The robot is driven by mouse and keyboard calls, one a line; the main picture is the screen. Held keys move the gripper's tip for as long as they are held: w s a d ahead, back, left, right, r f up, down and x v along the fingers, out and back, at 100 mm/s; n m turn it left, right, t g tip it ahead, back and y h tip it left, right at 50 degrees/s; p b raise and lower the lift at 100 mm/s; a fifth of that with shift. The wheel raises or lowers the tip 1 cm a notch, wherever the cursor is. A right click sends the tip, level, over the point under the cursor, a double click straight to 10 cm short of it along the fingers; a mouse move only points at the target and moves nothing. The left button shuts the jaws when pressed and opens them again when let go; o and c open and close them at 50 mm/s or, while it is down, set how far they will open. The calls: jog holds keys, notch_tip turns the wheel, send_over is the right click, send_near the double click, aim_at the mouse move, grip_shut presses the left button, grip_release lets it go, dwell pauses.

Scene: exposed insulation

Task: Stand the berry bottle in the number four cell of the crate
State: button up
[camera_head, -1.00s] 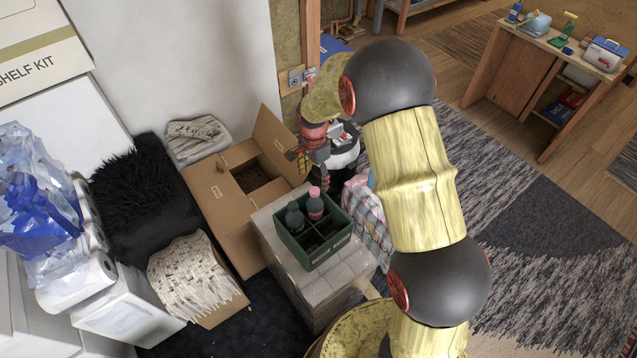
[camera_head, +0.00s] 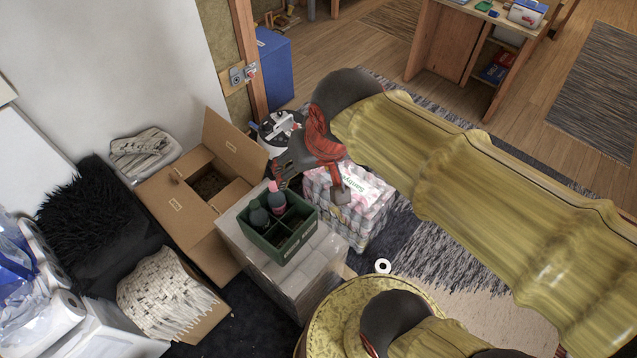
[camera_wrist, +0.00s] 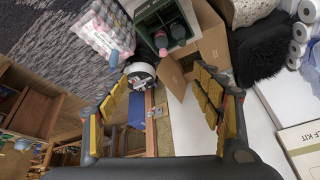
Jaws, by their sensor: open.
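The green crate (camera_head: 294,240) stands on a pale block beside the wall, divided into cells. A bottle with a pink cap (camera_head: 276,200) stands in its back cell, and a dark green bottle (camera_head: 259,216) stands in the left cell. The cells at the right and front look empty. Cell numbers and bottle labels are not readable, so I cannot confirm which is the berry bottle. My gripper (camera_head: 308,186) is open and empty, above and behind the crate.
An open cardboard box (camera_head: 195,235) is left of the crate, with a black fluffy cushion (camera_head: 90,210) beyond it. A checked bag (camera_head: 365,215) stands close on the right, and a white-and-black round container (camera_head: 275,128) behind. Patterned rug and wood floor lie open farther right.

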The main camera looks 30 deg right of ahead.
jog(key=shift+n+t, duration=0.4)
jog(key=shift+n, duration=0.5)
jog(key=shift+s+r, duration=0.15)
jog(key=shift+s, duration=2.2)
